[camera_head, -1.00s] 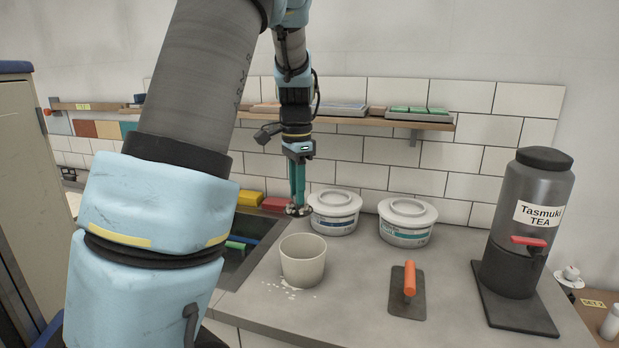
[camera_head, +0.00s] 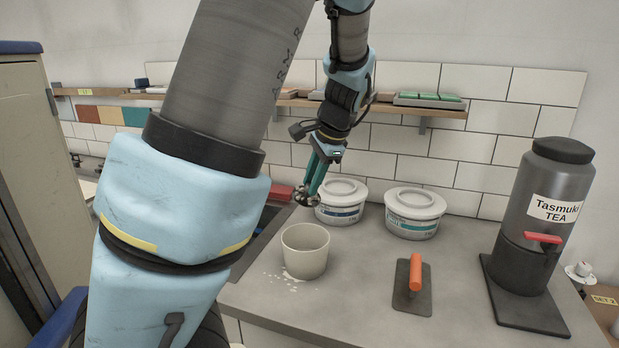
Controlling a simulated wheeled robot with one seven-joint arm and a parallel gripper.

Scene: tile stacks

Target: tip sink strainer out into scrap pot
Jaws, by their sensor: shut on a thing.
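My gripper (camera_head: 312,182) has long teal fingers and is shut on the sink strainer (camera_head: 306,195), a small dark metal piece. The strainer is held tilted, above and a little behind the scrap pot. The scrap pot (camera_head: 305,256) is a pale round pot standing upright on the grey worktop, its mouth open. Strainer and pot appear apart. What is in the strainer and the inside bottom of the pot cannot be seen.
White crumbs lie by the pot's foot. Two lidded white tubs (camera_head: 414,212) stand behind. An orange-handled trowel (camera_head: 414,284) lies to the right, near a grey tea urn (camera_head: 536,215). A tile shelf (camera_head: 400,105) runs along the wall.

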